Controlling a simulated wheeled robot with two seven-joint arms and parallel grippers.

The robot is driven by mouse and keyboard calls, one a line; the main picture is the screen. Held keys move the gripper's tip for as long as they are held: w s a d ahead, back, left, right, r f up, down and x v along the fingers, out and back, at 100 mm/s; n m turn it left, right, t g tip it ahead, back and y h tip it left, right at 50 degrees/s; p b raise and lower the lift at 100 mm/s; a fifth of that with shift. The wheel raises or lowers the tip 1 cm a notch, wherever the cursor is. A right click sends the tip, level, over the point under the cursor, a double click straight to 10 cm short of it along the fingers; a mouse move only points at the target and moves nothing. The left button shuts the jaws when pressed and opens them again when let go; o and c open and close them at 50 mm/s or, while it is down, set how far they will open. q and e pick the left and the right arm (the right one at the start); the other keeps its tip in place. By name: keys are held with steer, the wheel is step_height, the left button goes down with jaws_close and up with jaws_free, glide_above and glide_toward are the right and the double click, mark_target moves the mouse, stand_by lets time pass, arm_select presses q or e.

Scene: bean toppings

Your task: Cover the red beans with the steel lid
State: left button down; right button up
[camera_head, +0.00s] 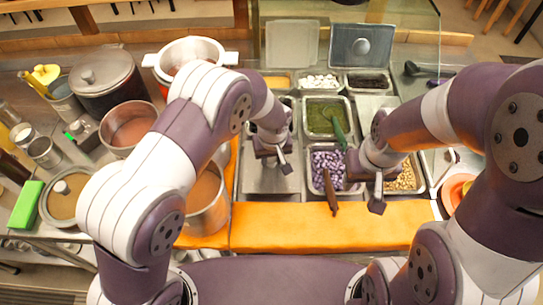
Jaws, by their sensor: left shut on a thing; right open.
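My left gripper (275,155) is shut over a flat steel lid (268,181) at the front left of the topping trays. The lid's handle is hidden by the gripper, and whether the lid rests on the counter or is raised is hard to tell. My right gripper (366,187) is open and empty between the purple-and-white topping and the yellow beans. A tray of very dark beans (368,82) sits uncovered at the back right; these look most like the red beans, but their colour is hard to judge.
Trays hold purple-and-white pieces (328,160) with a brown spoon (330,192), green topping (322,111) with a green spoon, white pieces (319,82) and yellow beans (402,178). Pots (131,127) crowd the left.

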arm_select(q)
steer(key=shift+f, duration=0.3)
stand_by(0.4)
steer(key=c, duration=0.7)
jaws_free()
steer(key=shift+o, duration=0.2)
steer(key=shift+b, duration=0.3)
step_height(320, 180, up, 13)
steer(key=s+b, duration=0.1)
steer(key=b, duration=0.1)
steer(key=shift+s+f, duration=0.2)
steer(key=shift+s, duration=0.1)
steer(key=shift+d+f, duration=0.1)
